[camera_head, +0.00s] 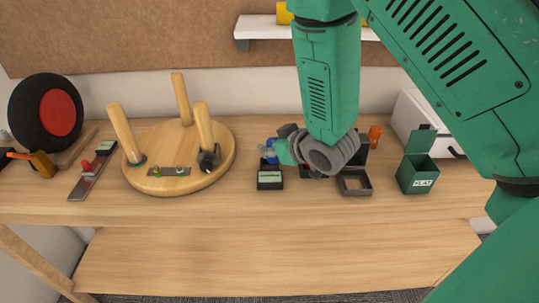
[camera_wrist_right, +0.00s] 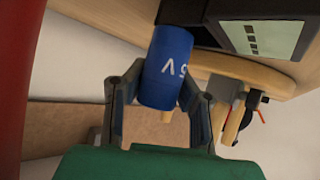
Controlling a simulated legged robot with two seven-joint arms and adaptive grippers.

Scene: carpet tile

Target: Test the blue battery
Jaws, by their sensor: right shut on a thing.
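The blue battery (camera_wrist_right: 166,62) is between the two fingers of my right gripper (camera_wrist_right: 160,84) in the wrist view, with pale "5V" lettering showing. Its far end is close to a black part of the tester (camera_wrist_right: 228,22); I cannot tell whether they touch. In the head view the tester (camera_head: 270,181) is a small black box with a pale screen on the table. My right gripper (camera_head: 277,151) is just above and behind it, and a little of the blue battery (camera_head: 269,155) shows there. My left gripper is in neither view.
A green bin (camera_head: 418,172) marked "FLAT" and an open dark tray (camera_head: 354,181) stand right of the tester. An orange cylinder (camera_head: 375,134) and a white box (camera_head: 412,110) are behind. Left are an upturned wooden stool (camera_head: 190,140) and a black-and-red wheel (camera_head: 57,113).

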